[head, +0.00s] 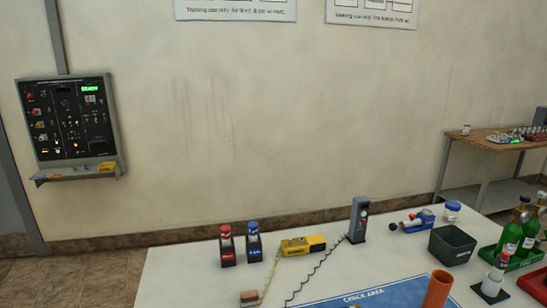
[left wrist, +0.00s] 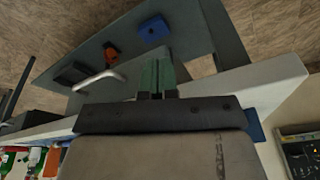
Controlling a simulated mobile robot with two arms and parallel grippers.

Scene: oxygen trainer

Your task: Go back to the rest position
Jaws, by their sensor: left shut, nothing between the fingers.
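My left gripper (left wrist: 157,77) shows in the left wrist view, its two green fingers together with nothing between them. Beyond the fingertips is a grey surface (left wrist: 210,35) bearing a blue block (left wrist: 153,29), an orange item (left wrist: 111,52) and a dark box (left wrist: 71,73). A pale curved handle (left wrist: 98,79) lies near the fingers in the picture; I cannot tell how far off it is. Neither arm shows in the head view, and my right gripper is in no view.
A white table (head: 190,277) in the head view holds red-topped and blue-topped bottles (head: 227,246) (head: 254,243), a yellow meter (head: 302,245), a grey device (head: 358,220), a dark bin (head: 451,246) and green bottles (head: 511,236). A panel (head: 70,122) hangs on the left wall.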

